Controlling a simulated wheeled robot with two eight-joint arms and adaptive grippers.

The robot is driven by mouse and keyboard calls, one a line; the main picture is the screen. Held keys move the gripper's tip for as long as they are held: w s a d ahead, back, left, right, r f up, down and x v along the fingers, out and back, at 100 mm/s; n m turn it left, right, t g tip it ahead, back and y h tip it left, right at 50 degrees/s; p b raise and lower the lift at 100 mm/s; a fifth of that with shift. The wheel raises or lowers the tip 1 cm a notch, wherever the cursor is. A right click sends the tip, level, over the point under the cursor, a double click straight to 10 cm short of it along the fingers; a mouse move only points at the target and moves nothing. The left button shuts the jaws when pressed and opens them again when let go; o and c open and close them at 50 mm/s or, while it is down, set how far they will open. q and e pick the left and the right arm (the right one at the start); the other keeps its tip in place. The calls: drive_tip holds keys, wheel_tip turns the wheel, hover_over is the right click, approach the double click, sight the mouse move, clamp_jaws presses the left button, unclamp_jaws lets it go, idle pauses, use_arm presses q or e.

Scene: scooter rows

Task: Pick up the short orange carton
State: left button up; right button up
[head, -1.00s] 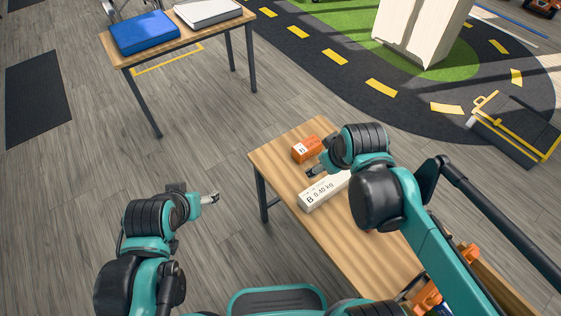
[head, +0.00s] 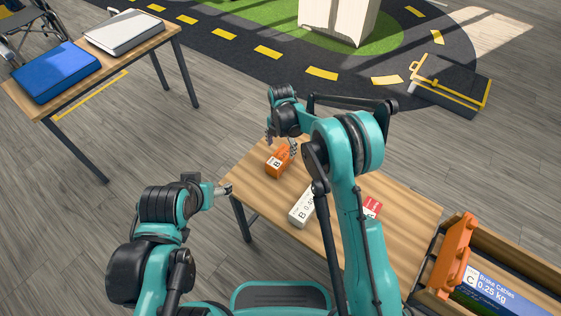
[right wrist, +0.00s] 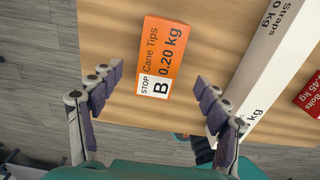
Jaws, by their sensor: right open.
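The short orange carton (head: 277,161) lies on the wooden table near its far left edge. In the right wrist view the carton (right wrist: 165,58) shows a white end label with a B and "Cane Tips 0.20 kg". My right gripper (head: 282,147) is above the carton, its fingers on either side of it in the picture. In the right wrist view its fingers (right wrist: 158,105) are spread and empty, and the carton lies beyond them, not between the pads. My left gripper (head: 224,190) is off the table's left side, over the floor; its fingers are too small to judge.
A long white carton (head: 302,204) lies close to the orange one; in the right wrist view it reads "Straps". A red carton (head: 371,207) lies farther right. A bin with an orange front (head: 452,255) stands at the right. Another table (head: 82,62) holds blue and white cases.

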sight(280, 156)
wheel_tip(280, 156, down, 8)
drive_tip(key=b, duration=0.3)
drive_tip(key=shift+a+r, duration=0.1)
drive_tip(key=shift+r, duration=0.1)
drive_tip(key=shift+c, duration=0.3)
drive_tip(key=c, duration=1.3)
